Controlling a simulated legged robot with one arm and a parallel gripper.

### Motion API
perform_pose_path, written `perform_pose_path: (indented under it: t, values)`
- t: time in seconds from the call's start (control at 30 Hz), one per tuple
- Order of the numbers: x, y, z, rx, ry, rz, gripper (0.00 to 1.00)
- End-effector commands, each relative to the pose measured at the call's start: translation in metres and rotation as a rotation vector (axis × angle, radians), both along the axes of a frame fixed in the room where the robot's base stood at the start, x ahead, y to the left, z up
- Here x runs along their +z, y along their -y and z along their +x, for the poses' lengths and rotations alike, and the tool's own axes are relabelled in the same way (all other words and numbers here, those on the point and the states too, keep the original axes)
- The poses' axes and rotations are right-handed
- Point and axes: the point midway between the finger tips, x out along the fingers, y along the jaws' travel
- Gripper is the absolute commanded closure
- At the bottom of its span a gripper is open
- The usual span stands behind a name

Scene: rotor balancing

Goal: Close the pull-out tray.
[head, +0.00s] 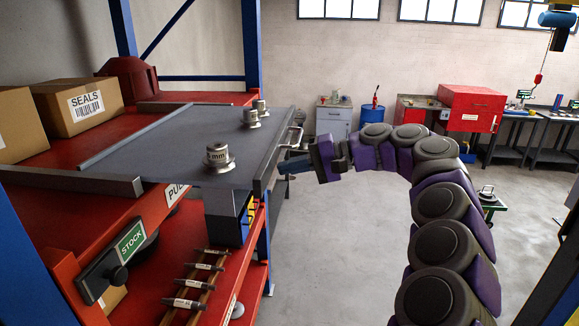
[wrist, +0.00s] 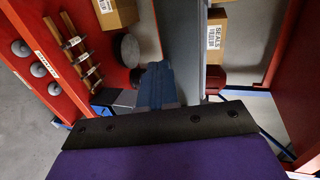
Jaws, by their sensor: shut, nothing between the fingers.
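The grey pull-out tray (head: 150,150) lies on the red shelf and sticks out past the shelf's edge to the right. Silver knobbed weights stand on it, one near the front (head: 217,157) and others farther back (head: 251,118). A metal handle (head: 294,136) is on the tray's outer front edge. My gripper (head: 281,167) is shut and empty, its tip beside that front edge, below and nearer than the handle. I cannot tell whether it touches. In the wrist view the blue-grey fingers (wrist: 155,85) point at the tray (wrist: 187,45), seen as a grey strip.
SEALS boxes (head: 85,104) stand on the red shelf left of the tray. A lower shelf holds a rack of labelled rods (head: 195,280). A blue upright (head: 252,45) rises behind the tray. The floor to the right is open, with a cabinet and benches along the far wall.

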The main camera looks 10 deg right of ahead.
Motion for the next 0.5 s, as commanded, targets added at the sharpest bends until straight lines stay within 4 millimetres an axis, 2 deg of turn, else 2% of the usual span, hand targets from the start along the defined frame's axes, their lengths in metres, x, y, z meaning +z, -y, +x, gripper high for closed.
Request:
perform_pose_path:
  t: [0.5]
  values:
    - [0.0003, -0.0059, 0.0017, 0.001, 0.000, 0.000, 1.00]
